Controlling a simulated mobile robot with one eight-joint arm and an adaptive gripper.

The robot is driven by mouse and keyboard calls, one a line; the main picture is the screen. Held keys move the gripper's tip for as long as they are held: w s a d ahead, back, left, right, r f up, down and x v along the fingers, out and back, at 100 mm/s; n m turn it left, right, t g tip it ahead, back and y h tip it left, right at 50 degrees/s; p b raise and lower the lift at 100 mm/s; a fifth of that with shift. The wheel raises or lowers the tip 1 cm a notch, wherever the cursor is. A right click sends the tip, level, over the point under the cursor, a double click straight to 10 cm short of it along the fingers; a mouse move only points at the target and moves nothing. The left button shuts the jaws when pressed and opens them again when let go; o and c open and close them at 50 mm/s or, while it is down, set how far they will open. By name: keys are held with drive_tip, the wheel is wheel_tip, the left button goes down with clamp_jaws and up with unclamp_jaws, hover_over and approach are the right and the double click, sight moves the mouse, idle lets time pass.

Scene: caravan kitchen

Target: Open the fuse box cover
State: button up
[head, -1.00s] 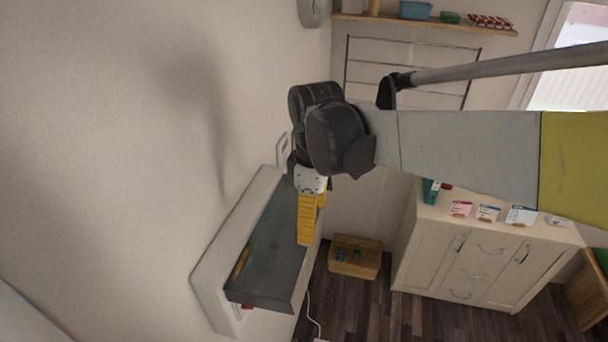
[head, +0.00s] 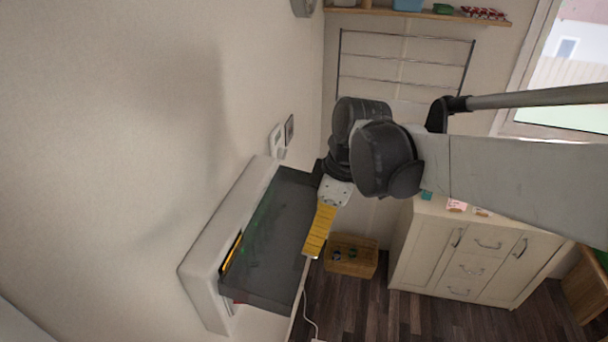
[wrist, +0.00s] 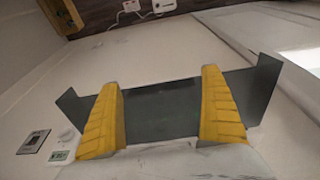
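The fuse box is a white housing (head: 212,262) on the wall with a dark, see-through cover (head: 275,240). The cover stands tilted out from the housing, with a gap along its left side where a yellow-and-black part (head: 231,252) shows inside. My gripper (head: 313,250), with yellow fingers, is at the cover's right side in the head view. In the wrist view my gripper (wrist: 160,82) has its two fingers wide apart, with the dark cover (wrist: 165,110) spanning behind and between them. I cannot tell whether a finger touches the cover.
A white wall device (head: 277,140) sits just above the fuse box. A cream cabinet (head: 480,250) stands at the right and a wooden crate (head: 350,257) on the floor. A wire rack (head: 405,65) and shelf (head: 420,14) are on the back wall. Sockets (wrist: 163,5) show in the wrist view.

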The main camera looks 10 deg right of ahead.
drive_tip(key=v, duration=1.2)
